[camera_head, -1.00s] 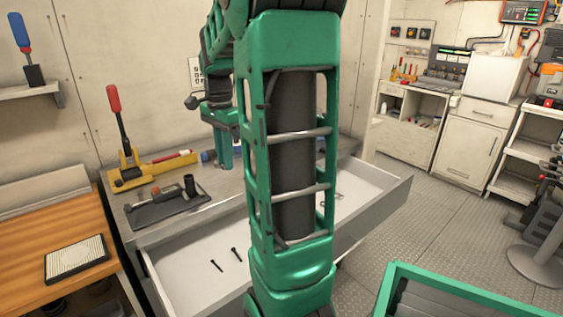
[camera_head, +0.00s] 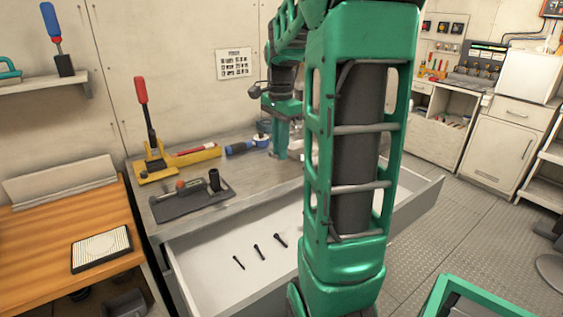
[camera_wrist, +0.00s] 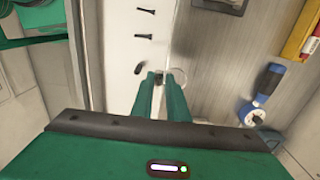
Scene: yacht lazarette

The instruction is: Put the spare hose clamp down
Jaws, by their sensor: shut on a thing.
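The hose clamp (camera_wrist: 179,76) shows in the wrist view as a thin pale ring with a small dark block at its left side. My gripper (camera_wrist: 160,78) is shut on the clamp at that block, and the ring sticks out to the right. In the head view, my gripper (camera_head: 280,156) points down over the grey bench top (camera_head: 240,180), behind the open drawer. The clamp itself is too small to make out clearly there. I cannot tell whether it touches the bench.
The open white drawer (camera_head: 215,280) holds several dark bolts (camera_head: 259,252). On the bench are a blue-handled tool (camera_head: 240,148), a yellow tool (camera_head: 155,168) and a grey tray (camera_head: 185,206). An orange wooden bench (camera_head: 50,235) stands left. My upright arm hides part of the drawer.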

